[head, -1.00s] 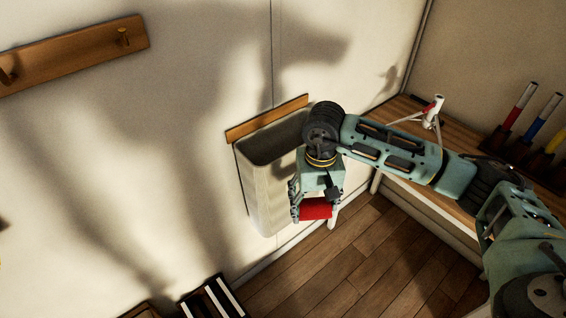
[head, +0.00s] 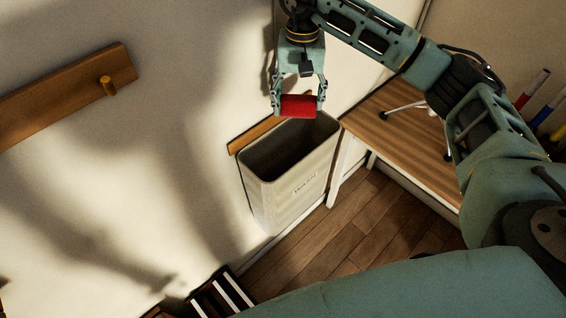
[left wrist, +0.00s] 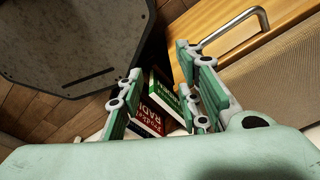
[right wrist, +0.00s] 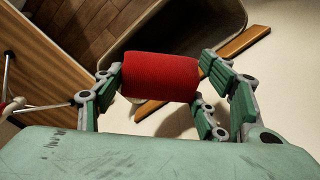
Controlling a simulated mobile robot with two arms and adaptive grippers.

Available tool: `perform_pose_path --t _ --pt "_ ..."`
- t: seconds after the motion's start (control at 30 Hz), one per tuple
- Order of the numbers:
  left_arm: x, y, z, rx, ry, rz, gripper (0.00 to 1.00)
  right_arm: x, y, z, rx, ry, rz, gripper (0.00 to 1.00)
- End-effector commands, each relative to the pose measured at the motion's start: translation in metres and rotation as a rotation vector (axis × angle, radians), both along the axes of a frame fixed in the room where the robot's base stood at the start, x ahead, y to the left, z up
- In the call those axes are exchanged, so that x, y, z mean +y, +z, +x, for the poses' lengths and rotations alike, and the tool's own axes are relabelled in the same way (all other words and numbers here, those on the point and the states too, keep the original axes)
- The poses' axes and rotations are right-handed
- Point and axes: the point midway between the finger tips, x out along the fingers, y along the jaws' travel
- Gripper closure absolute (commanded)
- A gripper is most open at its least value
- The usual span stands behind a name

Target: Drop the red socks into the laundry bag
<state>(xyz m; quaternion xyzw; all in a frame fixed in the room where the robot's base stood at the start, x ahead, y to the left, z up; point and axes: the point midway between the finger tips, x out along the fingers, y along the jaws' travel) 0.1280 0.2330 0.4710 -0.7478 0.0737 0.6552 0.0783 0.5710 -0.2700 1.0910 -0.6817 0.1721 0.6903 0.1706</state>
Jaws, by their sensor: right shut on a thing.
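The red socks (head: 299,105), a rolled bundle, are in my right gripper (head: 298,108), which is shut on them. They also show crosswise between the fingers in the right wrist view (right wrist: 160,77). The laundry bag (head: 290,197) is a tall pale bin-like container against the wall, its dark mouth open upward. In the head view the socks overlap its far rim and wooden strip; they look raised above it. The bag's rim also shows in the right wrist view (right wrist: 207,14), beyond the socks. My left gripper (left wrist: 160,64) is open and empty in the left wrist view.
A wooden bench or table (head: 400,130) with a small white stand stands right of the bag. A wooden peg rail (head: 60,95) is on the wall at left. Books (head: 222,296) stand low at the bottom; several books (left wrist: 158,110) show in the left wrist view.

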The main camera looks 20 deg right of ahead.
Motion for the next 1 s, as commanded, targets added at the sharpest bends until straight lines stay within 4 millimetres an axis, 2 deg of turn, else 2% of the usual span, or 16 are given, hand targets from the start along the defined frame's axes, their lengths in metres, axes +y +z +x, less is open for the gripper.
perform_pose_path --t 0.13,0.33,0.47,0.57,0.8,0.97,1.0 --pt "0.001 -0.004 -0.009 0.013 0.000 0.001 0.68 0.000 -0.005 -0.001 0.000 0.001 0.000 0.58" --pt "0.003 -0.017 -0.052 0.075 0.001 0.007 0.68 0.000 -0.025 -0.001 0.002 0.001 -0.001 0.58" --pt "0.004 -0.025 -0.067 0.094 0.001 0.008 0.68 0.000 -0.040 -0.001 0.001 0.001 0.000 0.58" --pt "0.004 -0.030 -0.061 0.086 0.001 0.008 0.68 0.000 -0.052 -0.001 0.001 0.001 0.000 0.58" --pt "0.001 -0.031 -0.019 0.023 0.000 0.001 0.68 0.000 -0.060 -0.001 -0.001 0.001 0.000 0.58" --pt "0.001 -0.030 -0.020 0.026 0.000 0.002 0.68 0.000 -0.060 -0.001 -0.001 0.001 0.000 0.58" --pt "0.001 -0.031 -0.023 0.031 0.000 0.003 0.68 0.000 -0.060 -0.001 -0.001 0.001 0.000 0.32"
